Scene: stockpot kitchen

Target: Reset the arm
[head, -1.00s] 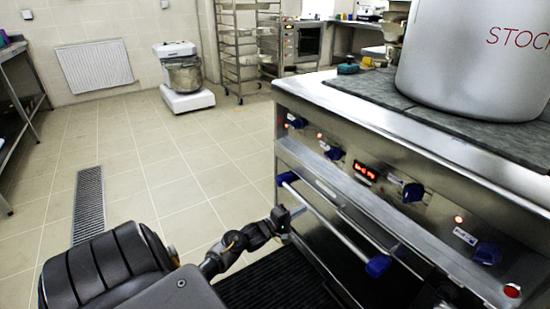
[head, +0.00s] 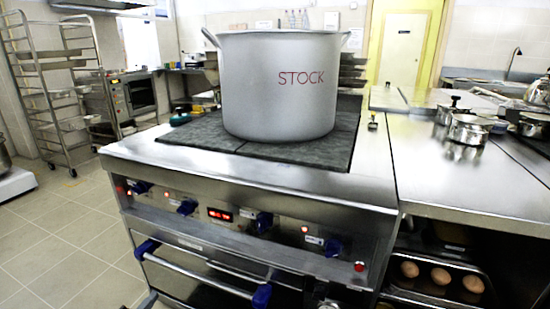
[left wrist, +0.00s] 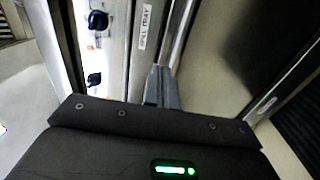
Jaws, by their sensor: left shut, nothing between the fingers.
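My left gripper shows in the left wrist view (left wrist: 162,88), its grey fingers together and empty. It is in front of the stove's front panel, close to a strip labelled as a spill tray. In the head view only a small part of it (head: 149,300) shows at the bottom edge, below the left end of the stove's rail handle (head: 200,275). I cannot tell whether it touches the stove.
The stove (head: 270,190) fills the middle, with blue knobs and a large stockpot (head: 280,95) on top. A steel counter (head: 450,165) with small pots stands at right, eggs on a tray below. A rack (head: 55,90) stands at back left.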

